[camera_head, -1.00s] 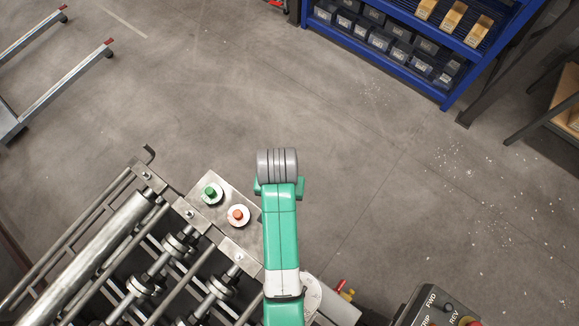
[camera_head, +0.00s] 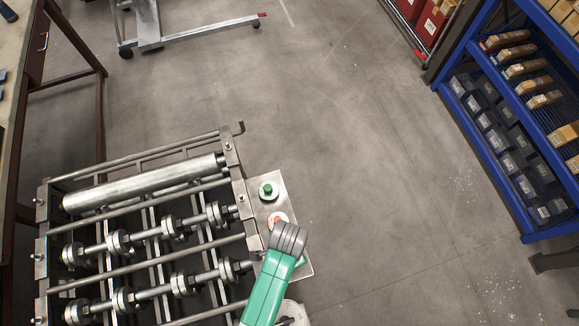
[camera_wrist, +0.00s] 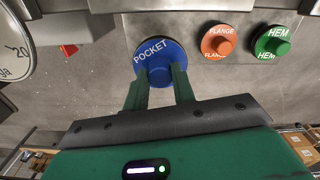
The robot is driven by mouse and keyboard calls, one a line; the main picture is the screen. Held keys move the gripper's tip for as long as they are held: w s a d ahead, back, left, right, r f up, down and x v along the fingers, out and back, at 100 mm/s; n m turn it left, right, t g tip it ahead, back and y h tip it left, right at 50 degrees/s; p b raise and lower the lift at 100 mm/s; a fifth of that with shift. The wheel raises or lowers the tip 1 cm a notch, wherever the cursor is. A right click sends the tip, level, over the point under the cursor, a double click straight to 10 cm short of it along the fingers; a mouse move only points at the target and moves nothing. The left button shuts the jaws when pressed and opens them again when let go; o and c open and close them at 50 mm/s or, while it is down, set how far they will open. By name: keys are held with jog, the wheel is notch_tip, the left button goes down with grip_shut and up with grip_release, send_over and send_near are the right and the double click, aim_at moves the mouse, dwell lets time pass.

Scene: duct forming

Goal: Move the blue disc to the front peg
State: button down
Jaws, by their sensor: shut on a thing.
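The blue disc (camera_wrist: 160,50), marked POCKET and with a raised blue knob, shows in the wrist view. My gripper (camera_wrist: 162,78) has its two green fingers at the sides of this knob and is shut on it. The orange disc (camera_wrist: 218,40), marked FLANGE, and the green disc (camera_wrist: 271,43), marked HEM, lie in a row to its right. In the head view the green disc (camera_head: 268,190) and the orange disc (camera_head: 278,220) sit on a metal plate (camera_head: 265,207). My arm hides the blue disc and my gripper there. I cannot make out a bare peg.
The roller machine (camera_head: 140,190) with shafts and rollers stands left of the plate. A round dial (camera_wrist: 14,50) is at the left of the wrist view. A blue shelf rack (camera_head: 480,155) stands at the right. The floor between is clear.

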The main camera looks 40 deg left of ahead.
notch_tip(320, 180, down, 6)
jog(key=b, duration=0.5)
jog(key=shift+r, duration=0.1)
jog(key=shift+f+b, duration=0.35)
jog(key=shift+f, duration=0.3)
jog(key=shift+f, duration=0.15)
jog(key=shift+f, duration=0.5)
jog(key=shift+f, duration=0.25)
dwell(1.0)
jog(key=shift+f, duration=0.4)
